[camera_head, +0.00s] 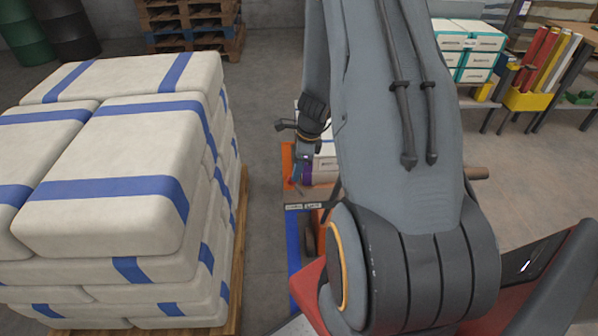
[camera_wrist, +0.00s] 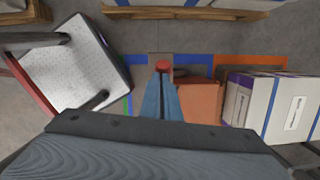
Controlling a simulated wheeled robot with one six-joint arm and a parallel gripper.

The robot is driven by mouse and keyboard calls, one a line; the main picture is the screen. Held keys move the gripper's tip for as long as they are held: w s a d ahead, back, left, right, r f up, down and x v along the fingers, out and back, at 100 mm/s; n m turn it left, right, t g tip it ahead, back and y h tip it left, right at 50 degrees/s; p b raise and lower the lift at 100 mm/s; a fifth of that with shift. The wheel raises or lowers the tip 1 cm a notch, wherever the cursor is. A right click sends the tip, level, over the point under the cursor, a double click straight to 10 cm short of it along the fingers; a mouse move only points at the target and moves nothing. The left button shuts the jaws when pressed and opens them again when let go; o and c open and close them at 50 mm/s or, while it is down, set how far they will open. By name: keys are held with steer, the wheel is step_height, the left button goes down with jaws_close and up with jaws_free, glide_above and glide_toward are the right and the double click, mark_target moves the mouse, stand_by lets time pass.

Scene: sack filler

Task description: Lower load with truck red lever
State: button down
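In the wrist view a small red knob (camera_wrist: 164,66), which looks like the end of the red lever, shows just beyond my gripper (camera_wrist: 162,76). The two blue-grey fingers lie side by side with no clear gap, and I see nothing between them. Whether the tips touch the knob I cannot tell. The orange truck body (camera_wrist: 200,98) is right of the fingers. White boxes (camera_wrist: 285,105) are the load beside it. In the head view the orange truck (camera_head: 290,160) and load (camera_head: 325,165) are partly hidden by my arm, and the gripper's tips are unclear.
A stack of white sacks with blue bands (camera_head: 120,180) stands on a wooden pallet (camera_head: 236,265) at the left. A clear floor strip (camera_head: 264,120) runs beside it. Shelving with teal-edged boxes (camera_head: 470,45) and a yellow bin (camera_head: 527,100) stand at the back right.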

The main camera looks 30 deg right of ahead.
steer(key=shift+s+a+f, duration=0.2)
steer(key=shift+a, duration=0.15)
steer(key=w+a+p+v, duration=0.1)
steer(key=v, duration=1)
steer(key=shift+a+r+p, duration=0.15)
steer(key=shift+r+p, duration=0.25)
steer(key=shift+r, duration=0.2)
steer(key=shift+s, duration=0.1)
steer(key=s+a+r+n+h, duration=0.1)
steer(key=s+a+r+n, duration=0.4)
steer(key=a+n, duration=0.4)
steer(key=s+a+r+n, duration=0.5)
steer(key=s+a+n, duration=0.2)
steer(key=n, duration=0.9)
steer(key=shift+s+a+r+n+g+h, duration=0.2)
steer(key=shift+a+r+n+g+h, duration=0.15)
steer(key=shift+a, duration=0.7)
